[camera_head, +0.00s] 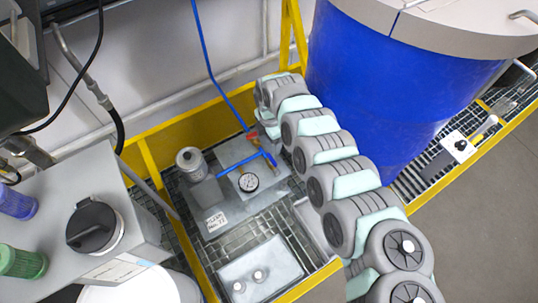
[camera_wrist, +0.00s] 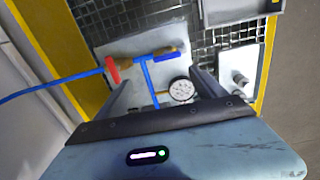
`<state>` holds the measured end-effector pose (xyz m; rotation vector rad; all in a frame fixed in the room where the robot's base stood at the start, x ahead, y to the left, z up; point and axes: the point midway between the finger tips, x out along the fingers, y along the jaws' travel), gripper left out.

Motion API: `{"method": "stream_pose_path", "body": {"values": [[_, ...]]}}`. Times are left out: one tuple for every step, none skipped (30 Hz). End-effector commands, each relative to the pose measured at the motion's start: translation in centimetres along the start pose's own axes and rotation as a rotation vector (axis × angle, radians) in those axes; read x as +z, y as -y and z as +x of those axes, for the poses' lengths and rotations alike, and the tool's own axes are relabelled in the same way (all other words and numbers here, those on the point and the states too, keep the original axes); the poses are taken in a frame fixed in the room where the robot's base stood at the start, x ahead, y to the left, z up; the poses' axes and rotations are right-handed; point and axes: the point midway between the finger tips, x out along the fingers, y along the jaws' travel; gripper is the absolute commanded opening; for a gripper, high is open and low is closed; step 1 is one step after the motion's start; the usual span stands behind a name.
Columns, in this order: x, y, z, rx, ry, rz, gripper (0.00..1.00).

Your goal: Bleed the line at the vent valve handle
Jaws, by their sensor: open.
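A small valve assembly stands on a grey plate (camera_head: 240,158). It has a red handle-like piece (camera_head: 252,135), brass fittings and a short blue bar (camera_wrist: 170,54). I cannot tell for sure which piece is the vent valve handle. In the wrist view the red piece (camera_wrist: 112,70) is at the left end of the brass body, beyond my left finger. My gripper (camera_wrist: 163,80) is open and empty, its fingers spread on either side of the blue tube (camera_wrist: 150,85). A round white gauge (camera_wrist: 181,90) lies by the right finger. In the head view my arm hides most of the gripper.
A large blue drum (camera_head: 385,90) stands right of the assembly. A yellow frame (camera_head: 185,125) and wall are behind. A blue hose (camera_head: 208,65) runs down to the valve. A grey canister (camera_head: 190,160) stands left; a tray (camera_head: 262,272) with white knobs lies in front.

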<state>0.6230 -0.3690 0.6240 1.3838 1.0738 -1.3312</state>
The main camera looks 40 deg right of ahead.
Motion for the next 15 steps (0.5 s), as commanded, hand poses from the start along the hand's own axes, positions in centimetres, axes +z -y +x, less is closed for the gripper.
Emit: {"method": "stream_pose_path", "body": {"values": [[0.5, 0.9, -0.2, -0.027, 0.005, -0.013, 0.80], [0.7, 1.3, -0.2, -0.037, 0.006, -0.017, 0.80], [0.8, 1.5, 0.0, -0.044, 0.007, -0.021, 0.80], [0.8, 1.6, 0.3, -0.047, 0.007, -0.023, 0.80], [0.8, 1.6, 0.6, -0.047, 0.007, -0.024, 0.80], [0.7, 1.6, 1.2, -0.046, 0.006, -0.025, 0.80], [0.6, 1.6, 1.7, -0.046, 0.005, -0.025, 0.80], [0.6, 1.6, 2.3, -0.045, 0.004, -0.025, 0.80], [0.6, 1.6, 3.0, -0.044, 0.004, -0.024, 0.80], [0.6, 1.6, 3.7, -0.043, 0.005, -0.023, 0.80], [0.7, 1.6, 4.3, -0.042, 0.006, -0.023, 0.80], [0.7, 1.6, 5.1, -0.041, 0.006, -0.022, 0.80], [0.7, 1.6, 5.7, -0.041, 0.005, -0.022, 0.80], [0.6, 1.6, 6.3, -0.042, 0.004, -0.022, 0.80], [0.6, 1.7, 7.1, -0.042, 0.004, -0.022, 0.80]]}}
